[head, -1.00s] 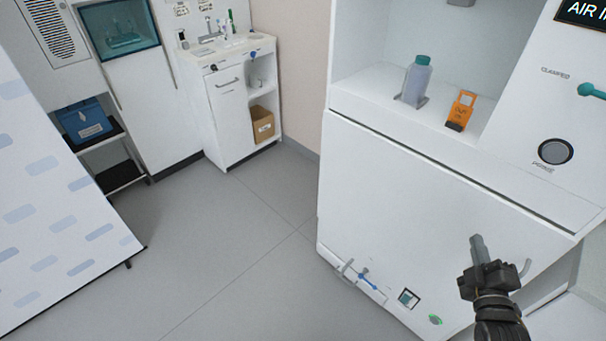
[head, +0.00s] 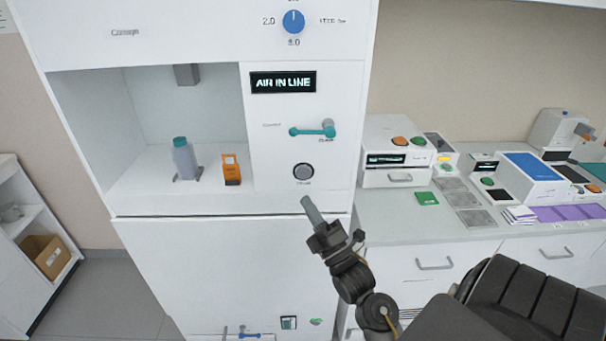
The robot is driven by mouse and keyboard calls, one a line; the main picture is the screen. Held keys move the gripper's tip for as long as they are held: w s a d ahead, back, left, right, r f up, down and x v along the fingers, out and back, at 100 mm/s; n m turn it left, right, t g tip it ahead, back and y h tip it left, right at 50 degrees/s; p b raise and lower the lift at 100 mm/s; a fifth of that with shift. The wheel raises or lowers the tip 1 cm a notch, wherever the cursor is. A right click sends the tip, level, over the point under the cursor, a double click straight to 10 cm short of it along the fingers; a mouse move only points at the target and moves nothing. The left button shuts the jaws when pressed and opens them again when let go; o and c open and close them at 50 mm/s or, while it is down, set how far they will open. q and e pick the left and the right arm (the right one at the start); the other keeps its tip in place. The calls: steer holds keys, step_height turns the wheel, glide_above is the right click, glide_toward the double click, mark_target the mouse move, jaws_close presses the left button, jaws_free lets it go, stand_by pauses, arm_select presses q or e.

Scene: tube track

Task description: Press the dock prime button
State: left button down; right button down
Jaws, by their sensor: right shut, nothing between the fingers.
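The dock is a tall white cabinet (head: 230,265) with an open bay. Its round dark prime button (head: 304,172) has a pale ring and a small label below it, on the panel right of the bay. A display (head: 283,82) above reads "AIR IN LINE". A teal lever (head: 313,131) sits between display and button. My right gripper (head: 309,207) is shut and empty. In the picture its fingertips are just below the button; the gap in depth is hard to tell. My left gripper is not in view.
A bottle with a teal cap (head: 184,160) and an orange item (head: 231,169) stand in the bay. A blue knob (head: 293,22) is above. On the right, a counter (head: 400,229) holds several devices and cards. A cardboard box (head: 46,255) sits on a shelf at left.

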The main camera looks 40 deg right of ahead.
steer(key=b, duration=0.1)
glide_toward(300, 170)
step_height(300, 170, up, 3)
steer(key=w+a, duration=0.2)
steer(key=shift+w+d+b, duration=0.35)
steer(key=shift+w+d, duration=0.3)
steer(key=shift+w, duration=0.35)
steer(key=shift+r, duration=0.1)
stand_by(1.0)
steer(key=shift+w+d, duration=0.25)
steer(key=shift+w, duration=0.1)
steer(key=shift+w+d+b, duration=0.3)
steer(key=shift+w+b, duration=0.05)
stand_by(0.8)
stand_by(0.3)
steer(key=shift+s+a, duration=0.55)
steer(key=shift+s, duration=0.2)
